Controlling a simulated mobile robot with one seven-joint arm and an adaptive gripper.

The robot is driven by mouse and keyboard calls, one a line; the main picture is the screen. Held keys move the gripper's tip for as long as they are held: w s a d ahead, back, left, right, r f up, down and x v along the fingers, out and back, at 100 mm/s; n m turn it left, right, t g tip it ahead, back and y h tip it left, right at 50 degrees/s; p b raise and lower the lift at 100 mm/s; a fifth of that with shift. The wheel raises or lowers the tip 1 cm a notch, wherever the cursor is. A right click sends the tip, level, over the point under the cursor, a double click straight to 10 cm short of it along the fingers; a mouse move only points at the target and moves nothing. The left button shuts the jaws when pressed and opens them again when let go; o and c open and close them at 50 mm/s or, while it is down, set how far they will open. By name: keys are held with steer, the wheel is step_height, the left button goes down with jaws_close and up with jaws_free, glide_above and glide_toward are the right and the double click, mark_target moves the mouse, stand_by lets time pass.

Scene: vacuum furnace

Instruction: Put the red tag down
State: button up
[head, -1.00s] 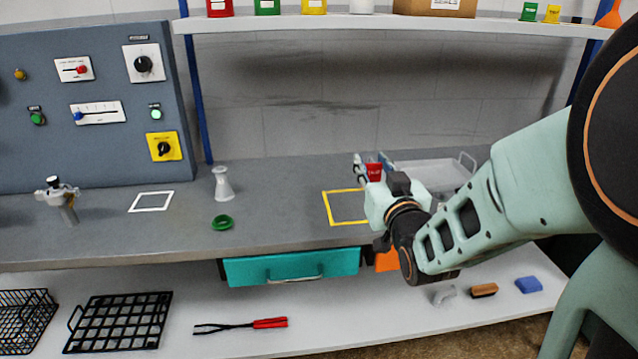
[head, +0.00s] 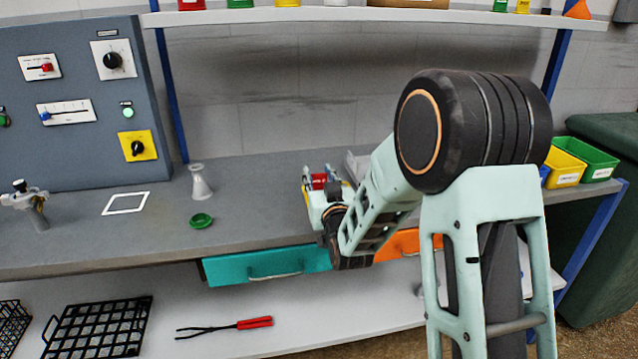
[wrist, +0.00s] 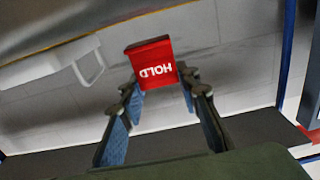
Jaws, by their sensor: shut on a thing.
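The red tag (wrist: 152,70), marked HOLD, is between the fingers of my gripper (wrist: 160,98) in the wrist view, where its lettering appears upside down. In the head view the red tag (head: 319,181) shows small between the fingertips of my gripper (head: 318,176), above the right part of the grey bench. My gripper is shut on the tag. My arm and gripper hide most of the yellow square outline on the bench; I cannot tell the exact height of the tag over the bench.
A white square outline (head: 125,203) is clear. A grey tray (head: 357,165) sits behind my arm. Yellow (head: 566,170) and green (head: 590,158) bins stand far right.

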mark_target(319, 182)
step_height(319, 182, down, 2)
steer(key=shift+f, duration=0.1)
steer(key=shift+f+b, duration=0.1)
steer(key=shift+b, duration=0.25)
steer(key=o, duration=0.9)
steer(key=shift+c, duration=0.2)
